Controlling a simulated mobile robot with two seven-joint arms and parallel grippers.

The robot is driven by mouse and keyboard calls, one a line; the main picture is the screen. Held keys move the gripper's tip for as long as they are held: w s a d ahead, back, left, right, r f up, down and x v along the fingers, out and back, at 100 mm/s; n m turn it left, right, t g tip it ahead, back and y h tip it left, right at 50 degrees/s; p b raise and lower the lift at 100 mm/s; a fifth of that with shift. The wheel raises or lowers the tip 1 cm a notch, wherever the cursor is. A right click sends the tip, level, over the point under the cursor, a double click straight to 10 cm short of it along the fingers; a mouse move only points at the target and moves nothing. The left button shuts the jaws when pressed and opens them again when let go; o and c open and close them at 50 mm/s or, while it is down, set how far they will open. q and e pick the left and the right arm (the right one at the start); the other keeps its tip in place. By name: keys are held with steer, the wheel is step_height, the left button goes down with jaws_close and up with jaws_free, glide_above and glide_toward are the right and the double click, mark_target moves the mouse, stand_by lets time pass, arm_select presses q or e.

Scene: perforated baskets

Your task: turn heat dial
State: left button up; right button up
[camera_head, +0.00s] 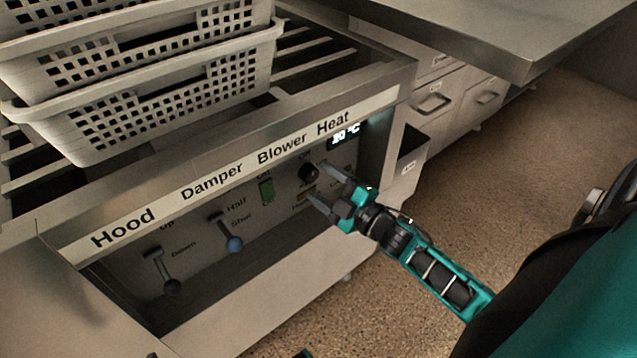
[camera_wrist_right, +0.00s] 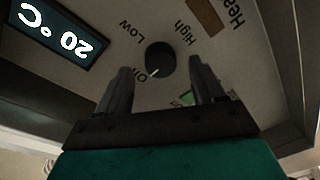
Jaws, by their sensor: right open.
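The heat dial (camera_head: 309,173) is a small round dark knob on the light control panel, under the "Heat" label. In the right wrist view the dial (camera_wrist_right: 160,58) shows with a white mark pointing toward "Off"; "Low" and "High" are printed around it. My right gripper (camera_head: 317,181) is open and empty at the panel, close to the dial. In the wrist view its fingertips (camera_wrist_right: 160,72) lie either side of the dial's lower part, seemingly just short of it; contact cannot be told. The display (camera_head: 346,135) reads 20 °C. My left gripper is not clearly in view.
A green blower switch (camera_head: 266,190), a damper lever (camera_head: 234,243) and a hood lever (camera_head: 171,285) sit left of the dial. White perforated baskets (camera_head: 150,110) stand stacked on the slatted top. Drawers (camera_head: 432,103) and a metal counter (camera_head: 530,65) are behind. Speckled floor is open at right.

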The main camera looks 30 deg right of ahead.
steer(key=shift+w+a, duration=0.2)
steer(key=shift+w, duration=0.85)
steer(key=c, duration=1.1)
